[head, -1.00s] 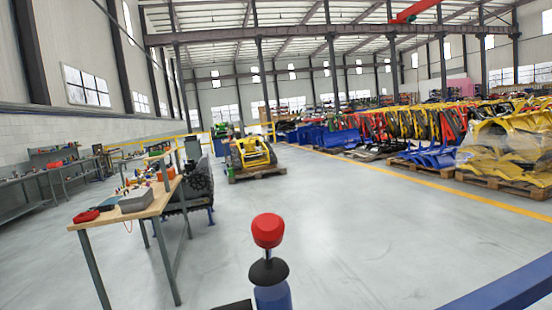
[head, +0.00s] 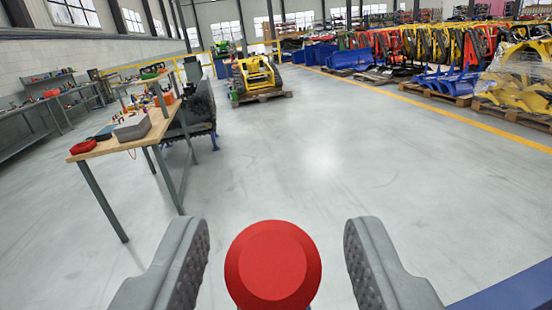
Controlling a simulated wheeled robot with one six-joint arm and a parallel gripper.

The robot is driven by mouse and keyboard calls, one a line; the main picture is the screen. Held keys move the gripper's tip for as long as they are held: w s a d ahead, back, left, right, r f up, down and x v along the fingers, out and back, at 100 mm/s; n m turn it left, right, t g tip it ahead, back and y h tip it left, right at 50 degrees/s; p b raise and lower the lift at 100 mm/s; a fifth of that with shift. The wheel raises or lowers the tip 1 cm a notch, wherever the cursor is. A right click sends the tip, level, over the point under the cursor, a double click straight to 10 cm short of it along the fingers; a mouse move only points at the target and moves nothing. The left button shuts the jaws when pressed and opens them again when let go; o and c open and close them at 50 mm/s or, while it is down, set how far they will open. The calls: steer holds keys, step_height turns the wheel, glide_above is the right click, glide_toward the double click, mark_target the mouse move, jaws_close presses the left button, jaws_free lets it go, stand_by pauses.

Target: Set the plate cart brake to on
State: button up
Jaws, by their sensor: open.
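A red round knob (head: 272,265) sits at the bottom middle of the head view, seen nearly from above. It looks like the top of the brake lever; the stem and base under it are hidden by the knob now. My gripper (head: 275,260) is open, with one grey ridged finger on each side of the knob. There is a visible gap between the knob and both fingers. Whether the fingers are level with the knob in depth I cannot tell. No brake marking is in view.
A blue bar (head: 510,292) crosses the bottom right corner. A wooden workbench (head: 130,142) with tools stands at the left. A yellow machine (head: 258,75) sits on a pallet farther back. The grey floor (head: 340,150) between is clear.

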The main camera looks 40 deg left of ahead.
steer(key=shift+x, duration=1.55)
jaws_close()
